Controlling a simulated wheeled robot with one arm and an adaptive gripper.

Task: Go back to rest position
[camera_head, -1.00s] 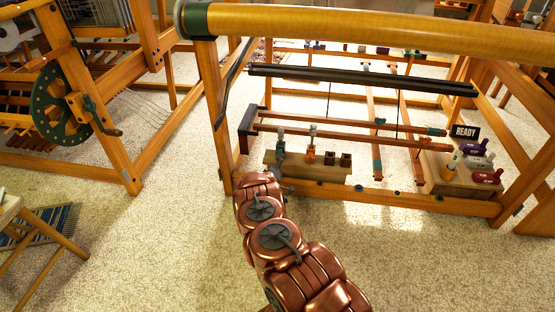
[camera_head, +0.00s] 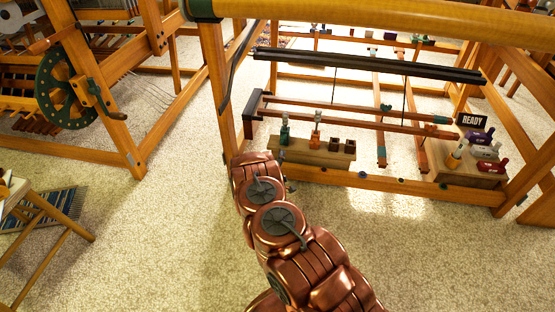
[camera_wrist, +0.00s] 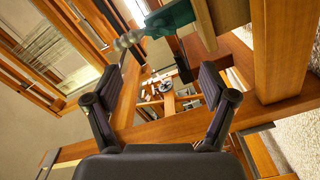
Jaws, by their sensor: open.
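My gripper (camera_wrist: 160,88) is open in the wrist view, its two dark fingers apart with nothing between them. A loom's wooden frame and a green fitting (camera_wrist: 170,18) lie beyond the fingers. In the head view my copper-coloured arm reaches up from the bottom edge to the near left post of the floor loom (camera_head: 225,100). The fingers cannot be made out in that view. A small wooden block (camera_head: 318,153) inside the loom holds a green clamp-like piece (camera_head: 284,130) and an orange one (camera_head: 315,132), both upright.
A READY sign (camera_head: 472,121) stands by a right-hand block (camera_head: 470,172) holding purple, white and red pieces. Another loom with a green wheel (camera_head: 68,98) stands left. Carpet (camera_head: 160,240) between is clear.

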